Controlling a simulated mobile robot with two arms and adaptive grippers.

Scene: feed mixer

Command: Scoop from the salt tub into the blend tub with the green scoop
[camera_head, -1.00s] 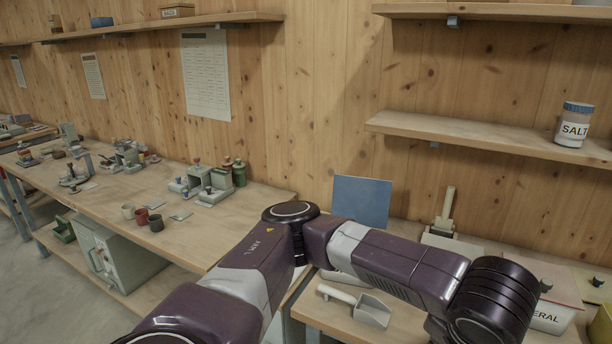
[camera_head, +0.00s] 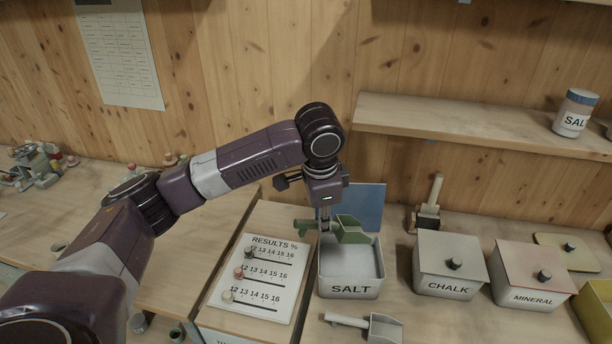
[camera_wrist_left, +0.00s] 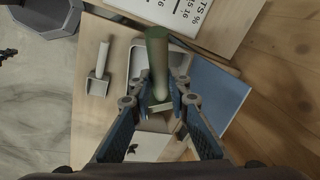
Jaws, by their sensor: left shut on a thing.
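My left gripper (camera_head: 325,224) is shut on the handle of the green scoop (camera_head: 353,230) and holds it over the salt tub (camera_head: 350,290). The scoop's bowl points right; I cannot tell whether it holds anything. The salt tub is white, open and labelled SALT, with pale content inside. In the left wrist view the green handle (camera_wrist_left: 157,48) stands between the fingers (camera_wrist_left: 160,98), and the tub's rim (camera_wrist_left: 134,62) shows behind it. No tub labelled as the blend tub can be read. My right gripper is not in view.
Lidded chalk (camera_head: 450,270) and mineral (camera_head: 530,277) tubs stand to the right. A yellow-green container (camera_head: 592,312) is cut off at the right edge. A white scoop (camera_head: 383,328) lies in front, a results board (camera_head: 262,275) lies left, and a blue panel (camera_head: 366,203) stands behind.

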